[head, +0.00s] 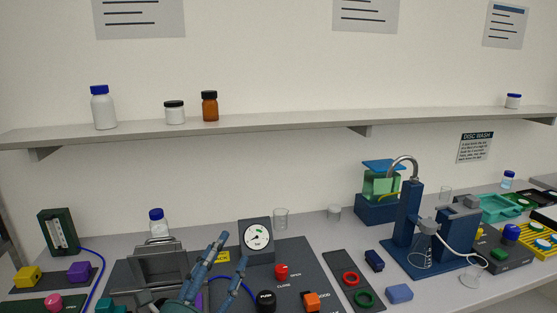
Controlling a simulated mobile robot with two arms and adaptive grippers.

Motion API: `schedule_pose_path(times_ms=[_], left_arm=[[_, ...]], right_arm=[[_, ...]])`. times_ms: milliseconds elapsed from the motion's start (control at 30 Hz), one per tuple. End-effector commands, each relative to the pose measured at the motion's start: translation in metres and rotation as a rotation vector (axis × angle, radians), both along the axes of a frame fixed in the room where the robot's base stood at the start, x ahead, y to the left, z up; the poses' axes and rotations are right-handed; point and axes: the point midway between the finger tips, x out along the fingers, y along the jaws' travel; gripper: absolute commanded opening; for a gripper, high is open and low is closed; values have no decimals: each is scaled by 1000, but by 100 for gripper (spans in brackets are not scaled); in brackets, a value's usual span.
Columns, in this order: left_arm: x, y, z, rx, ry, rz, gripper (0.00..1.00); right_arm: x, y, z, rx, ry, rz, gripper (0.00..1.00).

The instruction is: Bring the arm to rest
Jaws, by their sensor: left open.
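My left gripper (229,247) is at the bottom, left of centre. Its two blue-grey fingers point up and are apart, with nothing seen between them. They show in front of the dark rig panel (312,262), left of the round dial gauge (257,239), and hide part of the panel. A grey metal fixture (158,268) stands just left of the fingers. Whether the fingers touch anything is hard to tell. My right gripper is out of view.
A red knob (281,271), a black knob (265,301) and an orange block (311,301) stand right of the fingers. A blue stand with a flask (422,253) is farther right. A shelf (270,127) with bottles runs above. Bench behind the panel is partly clear.

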Motion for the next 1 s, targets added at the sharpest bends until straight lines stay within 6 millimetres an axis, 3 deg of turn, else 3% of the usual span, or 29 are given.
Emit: schedule_pose_path(times_ms=[33,100,200,300,400,600,900,1000], left_arm=[[-2,25,-32,-158,147,67,58],[-10,55,-76,-351,331,160,58],[-37,85,-141,-594,572,294,58],[-78,102,-203,-804,792,430,58],[-126,109,-251,-969,977,560,58],[-206,105,-304,-1168,1226,757,58],[-305,90,-337,-1334,1482,999,58],[-295,89,-370,-1323,1485,1005,58]], right_arm=[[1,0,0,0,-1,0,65],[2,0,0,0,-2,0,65],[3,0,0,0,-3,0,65],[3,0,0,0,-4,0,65],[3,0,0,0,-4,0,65],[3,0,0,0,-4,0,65],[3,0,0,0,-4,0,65],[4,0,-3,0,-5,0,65]])
